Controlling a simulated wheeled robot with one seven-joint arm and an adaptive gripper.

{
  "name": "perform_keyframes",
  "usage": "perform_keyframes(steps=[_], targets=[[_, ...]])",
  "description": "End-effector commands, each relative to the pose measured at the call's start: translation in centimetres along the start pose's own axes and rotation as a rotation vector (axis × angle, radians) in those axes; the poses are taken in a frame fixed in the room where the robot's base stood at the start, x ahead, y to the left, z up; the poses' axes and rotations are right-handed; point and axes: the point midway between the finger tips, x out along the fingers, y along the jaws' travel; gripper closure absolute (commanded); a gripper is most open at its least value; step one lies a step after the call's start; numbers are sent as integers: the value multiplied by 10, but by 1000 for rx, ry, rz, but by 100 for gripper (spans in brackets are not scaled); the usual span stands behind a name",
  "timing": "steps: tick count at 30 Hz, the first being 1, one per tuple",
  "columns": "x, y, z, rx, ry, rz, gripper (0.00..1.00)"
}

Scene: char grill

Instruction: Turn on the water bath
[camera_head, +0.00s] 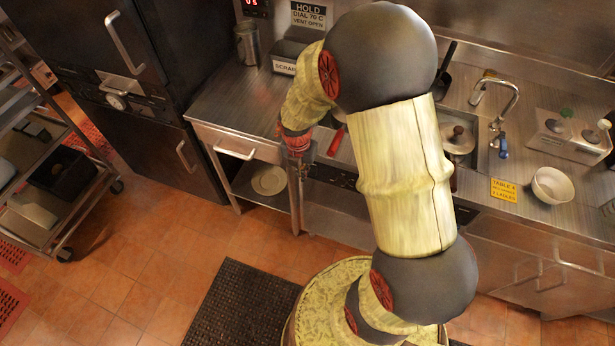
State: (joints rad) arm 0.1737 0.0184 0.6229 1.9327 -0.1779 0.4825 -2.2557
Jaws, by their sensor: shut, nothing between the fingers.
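My gripper (298,168) hangs at the front edge of the steel counter, left of the middle of the view. It points down, is shut and holds nothing. My arm crosses the middle of the view and hides part of the counter behind it. I cannot tell for certain which unit is the water bath. A steel unit with round knobbed tops (570,132) stands at the right end of the counter. No switch or dial on either can be read clearly.
A white bowl (552,186) and a yellow label (503,190) lie on the right counter. A faucet (497,95) stands behind them. A dark oven (120,75) and a wheeled rack (50,170) stand left. The tiled floor between rack and mat (240,305) is clear.

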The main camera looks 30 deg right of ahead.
Motion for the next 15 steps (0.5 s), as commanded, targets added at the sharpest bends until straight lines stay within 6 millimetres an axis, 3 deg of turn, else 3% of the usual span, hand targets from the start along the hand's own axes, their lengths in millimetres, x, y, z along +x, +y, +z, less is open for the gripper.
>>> perform_keyframes(steps=[8, 15], targets=[[3, 0, 0, 2, 1, -1, 100], [35, -1, -1, 2, 2, -2, 100]])
